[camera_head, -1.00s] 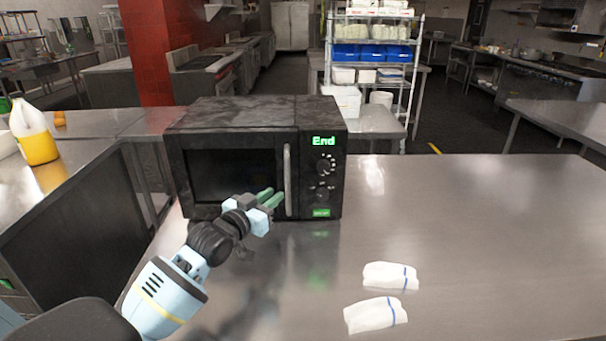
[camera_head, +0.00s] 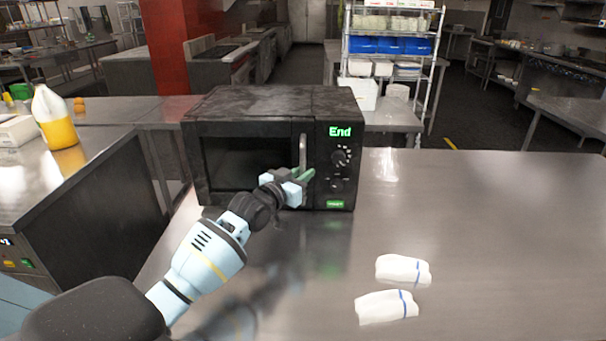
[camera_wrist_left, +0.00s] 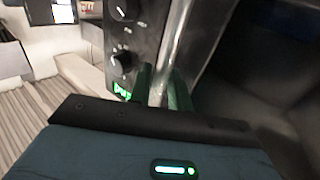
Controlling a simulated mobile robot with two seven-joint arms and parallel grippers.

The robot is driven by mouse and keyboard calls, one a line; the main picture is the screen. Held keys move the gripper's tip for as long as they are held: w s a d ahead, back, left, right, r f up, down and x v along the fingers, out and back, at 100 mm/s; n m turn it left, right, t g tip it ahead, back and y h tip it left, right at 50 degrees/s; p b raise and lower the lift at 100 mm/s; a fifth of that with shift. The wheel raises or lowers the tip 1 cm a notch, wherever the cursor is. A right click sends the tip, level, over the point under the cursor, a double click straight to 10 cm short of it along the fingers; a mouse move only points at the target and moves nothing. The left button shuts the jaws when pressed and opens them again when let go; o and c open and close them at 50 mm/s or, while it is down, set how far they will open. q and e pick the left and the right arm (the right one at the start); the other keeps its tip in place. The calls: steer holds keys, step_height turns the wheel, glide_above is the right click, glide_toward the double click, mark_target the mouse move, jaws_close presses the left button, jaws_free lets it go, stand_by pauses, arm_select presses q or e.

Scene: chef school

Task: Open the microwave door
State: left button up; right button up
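The black microwave (camera_head: 270,103) stands on the steel table with its door (camera_head: 243,165) shut and "End" lit on its panel. Its upright metal handle (camera_head: 302,146) is right of the door window. My left gripper (camera_head: 303,176) is at the handle's lower part, its green fingers pointing at the front. In the left wrist view, the fingers (camera_wrist_left: 160,92) are apart, one on each side of the handle (camera_wrist_left: 176,48). They look close to it; firm contact cannot be made out. The handle's lower end is partly hidden by the gripper. My right gripper is out of view.
Two white packets with blue stripes, one farther back (camera_head: 403,270) and one nearer (camera_head: 387,307), lie on the steel table (camera_head: 490,240). The table right of the microwave is clear. A bottle of yellow liquid (camera_head: 60,134) stands on the left counter.

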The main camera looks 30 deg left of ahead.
arm_select(q)
steer(key=shift+w, duration=0.2)
jaws_close()
